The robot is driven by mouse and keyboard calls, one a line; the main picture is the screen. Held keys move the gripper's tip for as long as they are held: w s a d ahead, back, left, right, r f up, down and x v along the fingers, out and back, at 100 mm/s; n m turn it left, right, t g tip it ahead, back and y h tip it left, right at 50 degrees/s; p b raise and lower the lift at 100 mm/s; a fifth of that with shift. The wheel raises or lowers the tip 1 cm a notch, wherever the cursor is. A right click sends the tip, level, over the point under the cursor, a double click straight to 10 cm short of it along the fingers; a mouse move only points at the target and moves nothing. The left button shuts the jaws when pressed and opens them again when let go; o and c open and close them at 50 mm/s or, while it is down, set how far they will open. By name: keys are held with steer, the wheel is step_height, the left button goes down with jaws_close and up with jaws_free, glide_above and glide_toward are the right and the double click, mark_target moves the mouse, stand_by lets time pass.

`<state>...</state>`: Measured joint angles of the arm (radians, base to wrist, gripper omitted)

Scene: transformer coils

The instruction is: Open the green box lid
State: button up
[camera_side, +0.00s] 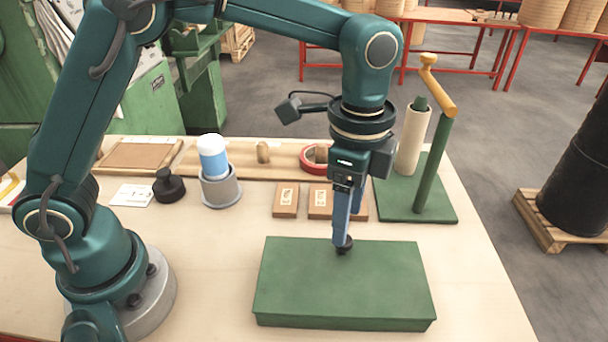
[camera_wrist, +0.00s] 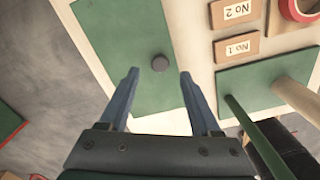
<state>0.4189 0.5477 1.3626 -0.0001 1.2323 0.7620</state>
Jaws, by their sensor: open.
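The green box (camera_side: 340,285) sits on the table in front of the arm with its flat green lid closed; the lid (camera_wrist: 120,45) also fills the upper left of the wrist view.
A green stand (camera_side: 433,165) with an upright post and a paper roll (camera_side: 412,140) is at back right. A white-and-blue bottle (camera_side: 213,158) in a grey cup stands left.

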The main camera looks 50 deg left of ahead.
mark_target(344, 269)
steer(key=shift+f, duration=2.1)
jaws_close()
